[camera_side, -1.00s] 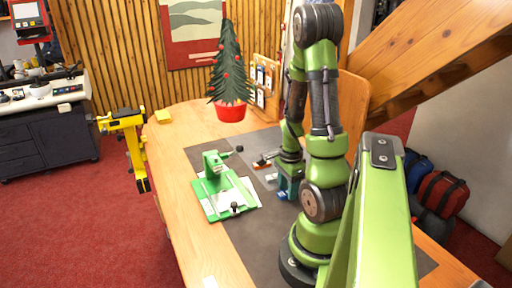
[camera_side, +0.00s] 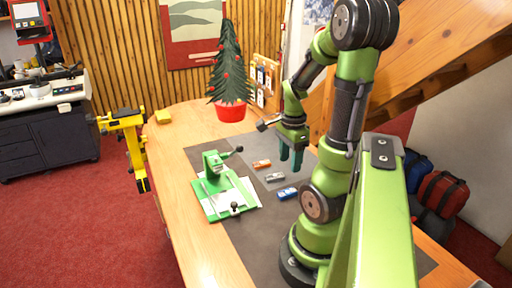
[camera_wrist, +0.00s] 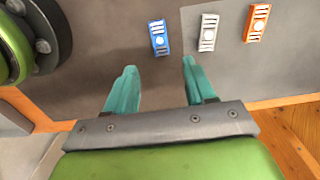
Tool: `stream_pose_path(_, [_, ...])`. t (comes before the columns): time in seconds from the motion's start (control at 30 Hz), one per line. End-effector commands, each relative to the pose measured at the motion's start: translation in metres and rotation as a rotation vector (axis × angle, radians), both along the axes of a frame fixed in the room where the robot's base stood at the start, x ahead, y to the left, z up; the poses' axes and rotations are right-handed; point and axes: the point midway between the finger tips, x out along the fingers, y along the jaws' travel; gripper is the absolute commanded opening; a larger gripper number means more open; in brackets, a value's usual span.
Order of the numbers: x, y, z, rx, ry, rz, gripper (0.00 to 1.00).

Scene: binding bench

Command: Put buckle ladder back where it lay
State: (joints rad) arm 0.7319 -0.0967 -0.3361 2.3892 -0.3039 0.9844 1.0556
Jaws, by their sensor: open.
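Three small slotted buckles lie apart in a row on the bench mat: an orange one (camera_side: 262,164), a grey one (camera_side: 275,178) and a blue one (camera_side: 287,193). I cannot tell which is the buckle ladder. In the wrist view the blue (camera_wrist: 159,38), grey (camera_wrist: 208,32) and orange (camera_wrist: 256,23) ones lie beyond my fingertips. My gripper (camera_side: 291,155), with teal fingers, is open and empty above the mat, to the right of the buckles in the side view. Its spread fingers also show in the wrist view (camera_wrist: 158,66).
A green press (camera_side: 215,170) with a lever stands left of the buckles on a green base. A small tree in a red pot (camera_side: 231,112) and a pegboard (camera_side: 265,80) stand at the back. The dark mat (camera_side: 255,225) is clear in front.

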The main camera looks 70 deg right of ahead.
Motion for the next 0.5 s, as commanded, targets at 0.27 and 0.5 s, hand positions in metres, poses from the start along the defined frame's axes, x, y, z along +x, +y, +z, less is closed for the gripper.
stream_pose_path(0.27, [0.028, 0.017, 0.03, -0.036, -0.062, 0.195, 0.55])
stream_pose_path(0.5, [0.116, 0.142, 0.09, -0.253, -0.354, 1.18, 0.55])
